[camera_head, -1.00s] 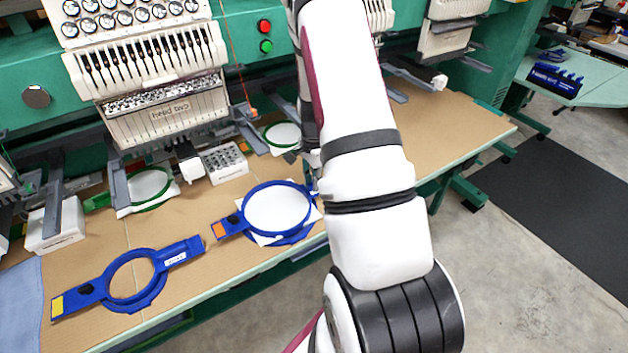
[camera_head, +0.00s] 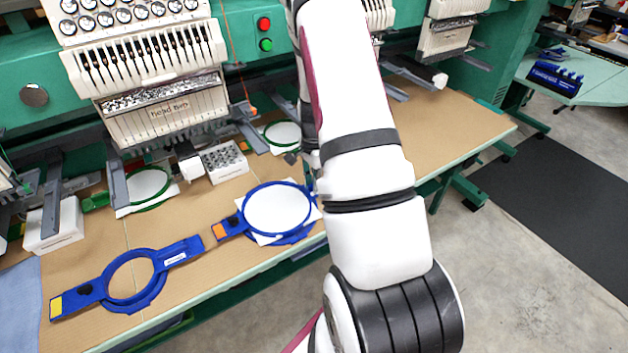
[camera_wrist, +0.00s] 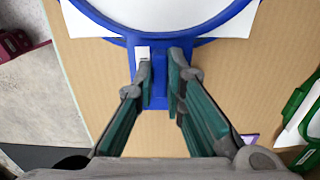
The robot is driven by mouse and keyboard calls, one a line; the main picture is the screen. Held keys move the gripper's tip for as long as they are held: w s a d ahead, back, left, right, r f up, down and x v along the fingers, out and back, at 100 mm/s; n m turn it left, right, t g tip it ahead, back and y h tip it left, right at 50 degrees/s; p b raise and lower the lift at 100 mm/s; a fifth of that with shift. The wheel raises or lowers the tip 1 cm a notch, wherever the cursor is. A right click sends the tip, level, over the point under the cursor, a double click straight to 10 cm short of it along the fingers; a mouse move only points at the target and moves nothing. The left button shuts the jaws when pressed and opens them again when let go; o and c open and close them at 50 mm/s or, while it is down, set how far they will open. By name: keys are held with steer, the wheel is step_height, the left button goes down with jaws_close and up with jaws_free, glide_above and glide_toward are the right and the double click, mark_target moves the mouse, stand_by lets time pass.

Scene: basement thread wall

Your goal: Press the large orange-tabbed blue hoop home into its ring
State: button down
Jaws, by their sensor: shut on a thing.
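The large blue hoop (camera_head: 249,196) has an orange tab (camera_head: 219,231) at its left end. It lies over white fabric (camera_head: 264,239) on the table near the front edge. Part of a blue ring (camera_head: 295,237) shows below the fabric at the front. I cannot tell how deep the hoop sits in it. In the wrist view, my gripper (camera_wrist: 160,72) is shut on a blue tab at the near side of the hoop (camera_wrist: 120,38), beside a small white label. In the head view, my arm hides most of the gripper.
Another blue hoop frame (camera_head: 150,304) with a yellow tab lies to the left. A white box of small round parts (camera_head: 224,161) and green hoops (camera_head: 150,187) are behind, under the embroidery head (camera_head: 160,110). Brown table is clear to the right.

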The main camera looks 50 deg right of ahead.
stand_by(0.3)
steer(key=c, duration=1.6)
jaws_free()
step_height(320, 180, up, 12)
steer(key=shift+f, duration=0.1)
